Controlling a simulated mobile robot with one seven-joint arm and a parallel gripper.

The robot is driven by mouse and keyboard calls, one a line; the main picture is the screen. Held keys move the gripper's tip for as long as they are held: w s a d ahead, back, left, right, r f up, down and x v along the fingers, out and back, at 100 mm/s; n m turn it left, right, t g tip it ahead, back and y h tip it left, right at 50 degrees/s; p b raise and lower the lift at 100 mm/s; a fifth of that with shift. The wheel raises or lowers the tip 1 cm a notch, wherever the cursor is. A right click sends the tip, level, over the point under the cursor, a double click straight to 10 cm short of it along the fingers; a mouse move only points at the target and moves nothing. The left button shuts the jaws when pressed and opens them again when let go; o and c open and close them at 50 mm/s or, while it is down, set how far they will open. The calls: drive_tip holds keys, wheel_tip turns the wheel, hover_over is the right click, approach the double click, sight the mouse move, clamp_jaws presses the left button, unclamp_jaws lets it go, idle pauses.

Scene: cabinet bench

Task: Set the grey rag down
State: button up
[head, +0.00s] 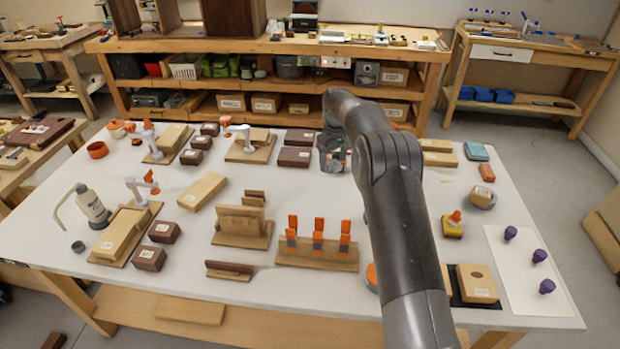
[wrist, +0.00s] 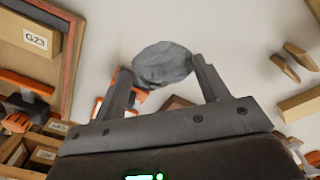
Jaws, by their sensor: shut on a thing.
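The grey rag (wrist: 163,64) is a rounded, crumpled grey bundle in the wrist view. My gripper (wrist: 160,78) is shut on it, one finger on each side, and the rag sticks out past the fingertips. The pale bench top shows beyond the rag; I cannot tell the gap between them. In the head view my gripper (head: 334,154) is over the far middle of the white bench (head: 190,268). My dark arm reaches across the bench there, and the rag cannot be made out in that view.
A wooden tray with a box labelled G23 (wrist: 36,40) and an orange clamp (wrist: 22,85) lie left in the wrist view. Dark brown boxes (head: 294,156) stand beside my gripper in the head view. A white sheet (head: 520,285) with purple knobs lies at right.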

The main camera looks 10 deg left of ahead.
hover_over(310, 183)
wheel_tip(310, 183, down, 5)
drive_tip(key=shift+r, duration=0.1)
drive_tip(key=shift+f, duration=2.05)
drive_tip(key=shift+f, duration=0.15)
drive_tip(key=o, duration=0.9)
drive_tip(key=shift+o, duration=0.2)
